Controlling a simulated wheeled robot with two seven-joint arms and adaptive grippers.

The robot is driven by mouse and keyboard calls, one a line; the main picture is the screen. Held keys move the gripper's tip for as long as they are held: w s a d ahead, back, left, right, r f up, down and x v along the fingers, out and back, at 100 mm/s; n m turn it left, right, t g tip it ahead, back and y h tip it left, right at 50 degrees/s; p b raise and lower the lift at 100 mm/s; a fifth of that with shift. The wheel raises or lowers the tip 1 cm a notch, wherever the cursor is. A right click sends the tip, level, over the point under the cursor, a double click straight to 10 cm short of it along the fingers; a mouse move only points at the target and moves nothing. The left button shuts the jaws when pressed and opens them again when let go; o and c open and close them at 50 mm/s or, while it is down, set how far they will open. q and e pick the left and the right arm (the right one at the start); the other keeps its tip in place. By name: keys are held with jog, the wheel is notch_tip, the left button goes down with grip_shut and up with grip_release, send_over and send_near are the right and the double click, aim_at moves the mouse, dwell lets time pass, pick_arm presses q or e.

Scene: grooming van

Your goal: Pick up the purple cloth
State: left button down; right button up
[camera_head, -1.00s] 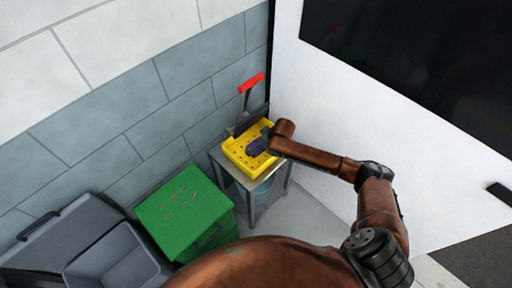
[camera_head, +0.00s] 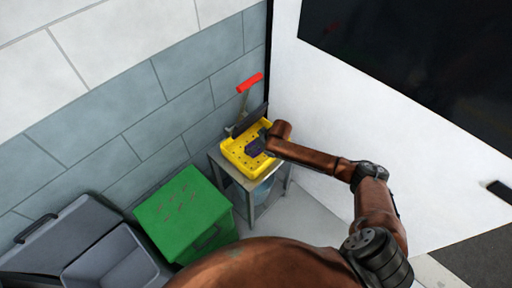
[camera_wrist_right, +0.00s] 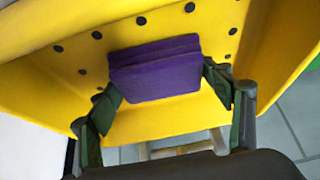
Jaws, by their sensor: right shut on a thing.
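The purple cloth (camera_wrist_right: 155,68) is a folded block in the right wrist view, over the yellow tray (camera_wrist_right: 45,40) with dark round holes. My right gripper (camera_wrist_right: 160,84) is shut on the cloth, one finger at each side. In the head view the cloth (camera_head: 256,147) shows as a small purple patch inside the yellow tray (camera_head: 240,165), partly hidden by my right gripper (camera_head: 262,142). I cannot tell whether the cloth touches the tray floor. My left gripper is not in view.
The tray stands on a small grey table (camera_head: 236,178) against the tiled wall. A red-handled squeegee-like tool (camera_head: 250,83) stands behind it. A green box (camera_head: 182,212) and an open grey bin (camera_head: 115,262) are to the left. A white panel (camera_head: 330,120) rises to the right.

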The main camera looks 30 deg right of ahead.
aim_at(253, 143)
jog(key=shift+r, duration=0.1)
jog(key=shift+c, duration=0.4)
jog(key=shift+r, duration=0.25)
jog(key=r, duration=0.1)
jog(key=r+p, duration=0.1)
jog(key=r, duration=0.1)
jog(key=shift+s+a+r, duration=0.1)
jog(key=shift+s+r, duration=0.1)
jog(key=shift+s, duration=0.05)
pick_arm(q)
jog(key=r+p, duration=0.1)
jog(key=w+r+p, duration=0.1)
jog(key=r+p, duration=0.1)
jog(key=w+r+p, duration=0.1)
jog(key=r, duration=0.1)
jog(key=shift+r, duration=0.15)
pick_arm(e)
jog(key=s+a+r, duration=0.2)
jog(key=s+r, duration=0.2)
jog(key=s, duration=0.2)
jog(key=s+a+r, duration=0.2)
jog(key=s+r, duration=0.3)
jog(key=s, duration=0.1)
jog(key=shift+s+a, duration=0.25)
jog(key=shift+s, duration=0.1)
